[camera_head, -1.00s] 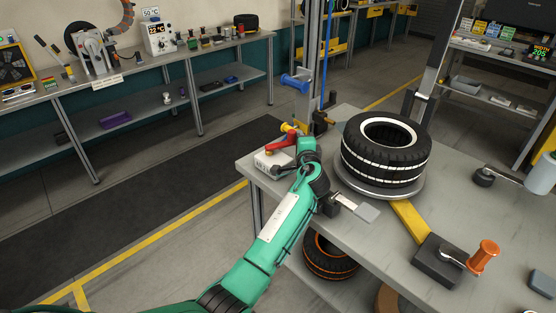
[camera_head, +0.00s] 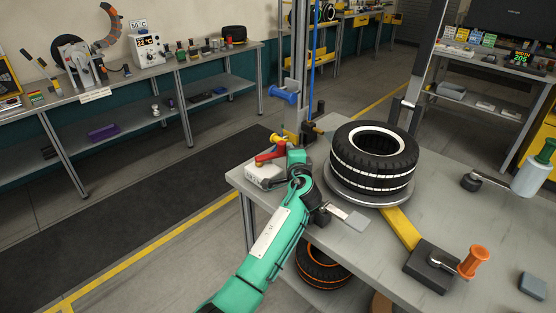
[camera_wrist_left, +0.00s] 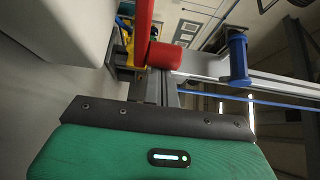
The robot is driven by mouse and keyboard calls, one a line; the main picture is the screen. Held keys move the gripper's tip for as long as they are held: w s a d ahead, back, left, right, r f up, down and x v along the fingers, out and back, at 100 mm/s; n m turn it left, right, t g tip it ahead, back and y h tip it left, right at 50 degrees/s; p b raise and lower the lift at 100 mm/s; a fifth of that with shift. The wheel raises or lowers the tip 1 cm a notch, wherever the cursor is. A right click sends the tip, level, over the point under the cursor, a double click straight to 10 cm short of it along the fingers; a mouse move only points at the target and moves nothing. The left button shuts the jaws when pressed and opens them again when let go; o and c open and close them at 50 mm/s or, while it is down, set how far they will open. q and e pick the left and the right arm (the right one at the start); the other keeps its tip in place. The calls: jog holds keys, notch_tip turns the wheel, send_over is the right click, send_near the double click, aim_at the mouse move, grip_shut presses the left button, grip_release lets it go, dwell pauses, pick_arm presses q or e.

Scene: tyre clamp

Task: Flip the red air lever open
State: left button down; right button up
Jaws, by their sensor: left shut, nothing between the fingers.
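The red air lever (camera_head: 270,156) sits on a white box (camera_head: 263,174) at the workbench's far left corner. My left gripper (camera_head: 290,157) is close by, at the lever's right side in the head view. Its fingers are small and partly hidden there; it is shut and holds nothing. In the left wrist view the lever's red knob (camera_wrist_left: 165,55) and a red upright part show just beyond the green gripper body (camera_wrist_left: 150,155). I cannot tell whether the gripper touches the lever. My right gripper is not in view.
A tyre (camera_head: 372,160) lies on a round turntable right of the gripper. A post with a blue spool (camera_head: 284,94) stands behind the lever. A black block with an orange handle (camera_head: 473,262) is at the front right.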

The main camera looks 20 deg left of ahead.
pick_arm(q)
jog(key=p+v, duration=0.2)
jog(key=v, duration=1)
jog(key=shift+s+r+p, duration=0.1)
jog(key=shift+p, duration=0.2)
jog(key=shift+s+d, duration=0.2)
jog(key=shift+s, duration=0.15)
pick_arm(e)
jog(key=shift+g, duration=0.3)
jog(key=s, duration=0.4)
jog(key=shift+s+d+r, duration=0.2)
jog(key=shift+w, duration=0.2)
